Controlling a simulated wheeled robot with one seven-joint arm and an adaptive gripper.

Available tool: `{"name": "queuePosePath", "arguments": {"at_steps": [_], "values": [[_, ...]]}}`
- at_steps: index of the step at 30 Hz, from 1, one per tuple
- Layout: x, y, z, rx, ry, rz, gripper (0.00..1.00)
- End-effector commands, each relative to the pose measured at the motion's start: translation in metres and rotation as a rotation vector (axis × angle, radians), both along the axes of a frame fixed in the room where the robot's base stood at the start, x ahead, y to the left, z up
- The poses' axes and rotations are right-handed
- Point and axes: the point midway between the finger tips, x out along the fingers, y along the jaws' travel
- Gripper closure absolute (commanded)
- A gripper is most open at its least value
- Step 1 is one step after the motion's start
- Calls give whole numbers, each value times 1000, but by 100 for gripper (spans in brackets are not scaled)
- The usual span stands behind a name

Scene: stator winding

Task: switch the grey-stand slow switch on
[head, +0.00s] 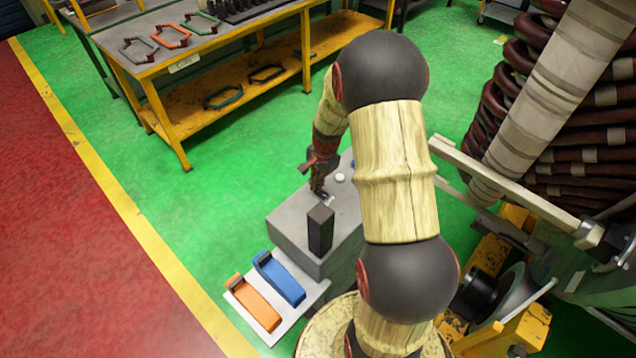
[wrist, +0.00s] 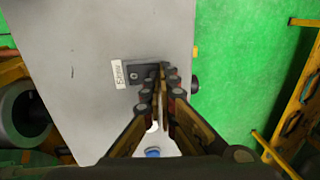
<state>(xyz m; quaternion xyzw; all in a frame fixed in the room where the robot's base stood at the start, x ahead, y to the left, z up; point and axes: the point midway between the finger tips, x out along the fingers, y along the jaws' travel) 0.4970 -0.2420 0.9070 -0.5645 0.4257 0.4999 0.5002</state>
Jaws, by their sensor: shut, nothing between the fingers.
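The grey stand (head: 290,225) is a box on the floor in the middle of the head view. Its flat top (wrist: 80,50) fills the left half of the wrist view. A small dark switch (wrist: 140,72) sits on this top, with a white label (wrist: 118,75) beside it that seems to read "Slow". My gripper (head: 318,192) is over the stand's top, pointing down. In the wrist view my gripper's fingertips (wrist: 163,70) are together at the switch's right end and hide part of it. I cannot tell whether they touch it, or which way it is set.
A dark upright block (head: 320,230) and a white round button (head: 340,178) are on the stand. Orange (head: 253,303) and blue (head: 279,278) pedals lie in front. A yellow workbench (head: 160,70) stands behind; a large coil machine (head: 560,110) is at right. Green floor at left is clear.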

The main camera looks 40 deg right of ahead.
Motion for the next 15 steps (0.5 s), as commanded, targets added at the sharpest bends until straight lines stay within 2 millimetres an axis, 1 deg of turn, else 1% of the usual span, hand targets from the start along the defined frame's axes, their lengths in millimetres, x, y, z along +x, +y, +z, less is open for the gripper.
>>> {"name": "queuePosePath", "arguments": {"at_steps": [5, 11, 15], "values": [[1, 0, 0, -1, 20, 3, 100], [5, 2, -5, -11, 103, 5, 100], [4, 1, -8, -10, 95, 1, 100]]}}
